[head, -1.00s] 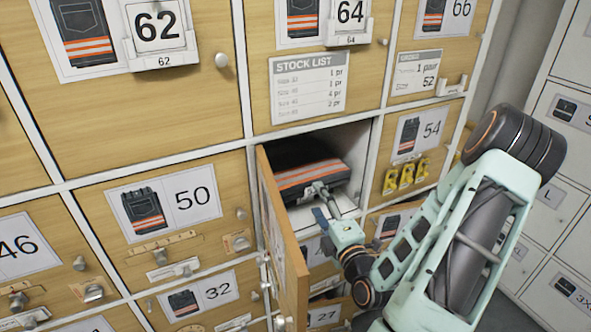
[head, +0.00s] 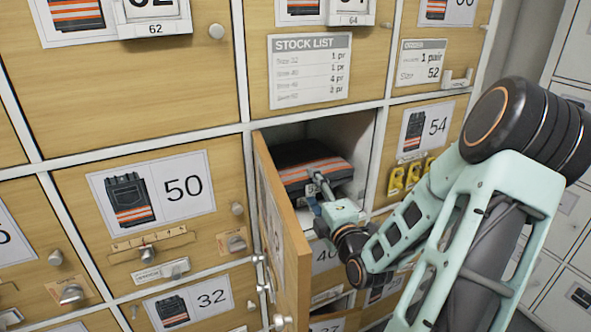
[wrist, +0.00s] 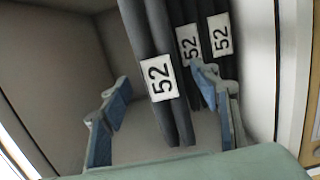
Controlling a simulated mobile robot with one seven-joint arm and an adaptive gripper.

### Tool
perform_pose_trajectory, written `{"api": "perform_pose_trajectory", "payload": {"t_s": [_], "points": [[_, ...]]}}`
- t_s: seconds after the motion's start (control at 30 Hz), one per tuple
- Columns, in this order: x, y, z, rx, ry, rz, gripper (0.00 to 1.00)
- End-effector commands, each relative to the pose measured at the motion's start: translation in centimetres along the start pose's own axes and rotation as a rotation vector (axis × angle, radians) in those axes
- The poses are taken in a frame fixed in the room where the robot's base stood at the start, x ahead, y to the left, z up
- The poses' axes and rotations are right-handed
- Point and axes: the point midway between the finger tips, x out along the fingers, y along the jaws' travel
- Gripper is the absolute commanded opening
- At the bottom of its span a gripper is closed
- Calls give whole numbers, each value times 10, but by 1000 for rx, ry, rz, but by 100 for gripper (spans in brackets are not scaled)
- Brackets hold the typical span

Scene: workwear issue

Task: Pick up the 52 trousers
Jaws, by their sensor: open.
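Dark folded trousers with orange reflective stripes (head: 300,172) lie in the open compartment below the stock list. In the wrist view, three white 52 tags show on dark folded layers. The nearest 52 trousers (wrist: 143,30) are between the fingers of my gripper (wrist: 164,80). My gripper is open, one blue finger on each side, and also shows at the compartment mouth in the head view (head: 316,192). The other two tagged layers (wrist: 219,70) are beside or behind the right finger. I cannot tell whether the fingers touch the fabric.
The compartment's wooden door (head: 283,240) stands open to the left of my gripper. The compartment side wall (wrist: 60,60) is left of the trousers in the wrist view. An order card (head: 421,62) reads 1 pair, size 52.

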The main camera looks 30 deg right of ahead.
Motion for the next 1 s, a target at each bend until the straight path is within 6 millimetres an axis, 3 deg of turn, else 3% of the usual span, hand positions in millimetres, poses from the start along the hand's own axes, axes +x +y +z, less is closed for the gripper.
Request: {"api": "perform_pose_trajectory", "payload": {"t_s": [0.17,0.4,0.73,1.0], "points": [[13,0,0,0,0,2,56],[48,-2,1,1,1,2,56],[55,-2,1,-1,0,0,56],[55,-2,1,-1,0,0,27]]}}
